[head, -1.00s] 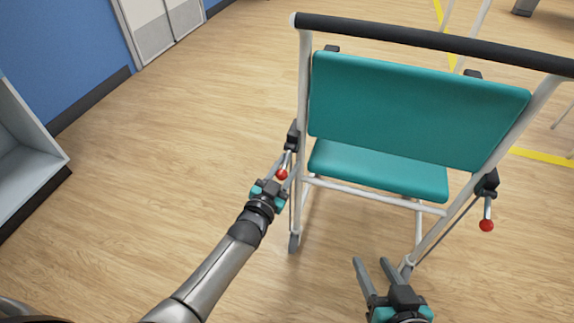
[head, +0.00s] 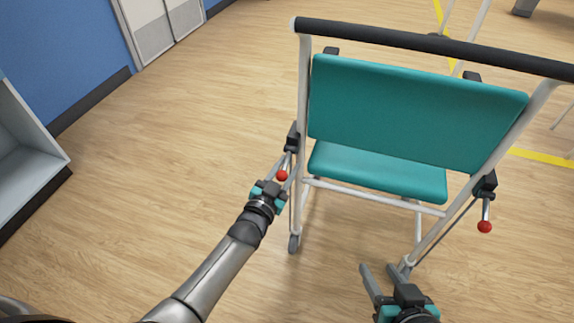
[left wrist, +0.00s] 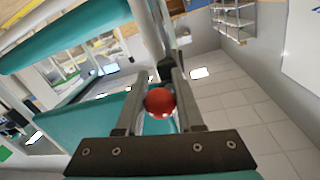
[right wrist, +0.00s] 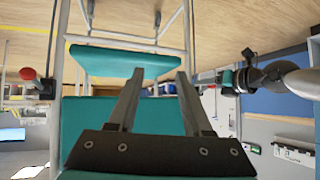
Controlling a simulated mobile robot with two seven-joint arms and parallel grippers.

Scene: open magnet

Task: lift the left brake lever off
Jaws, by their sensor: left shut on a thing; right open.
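The wheelchair has a teal backrest (head: 415,112) and a teal seat (head: 380,172). The left brake lever is a short metal rod with a red ball knob (head: 282,175), hanging from a black bracket (head: 292,138) on the left frame tube. My left gripper (head: 279,180) is shut on this lever; in the left wrist view the red knob (left wrist: 160,102) sits between the fingers. My right gripper (head: 384,275) is open and empty, low behind the chair. The right brake lever's red knob (head: 485,227) hangs at the chair's right side, apart from it.
A black push handle (head: 430,42) spans the chair's top. A grey shelf unit (head: 25,145) stands at the left, and a white cabinet (head: 160,25) is against the blue wall. The wooden floor left of the chair is clear.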

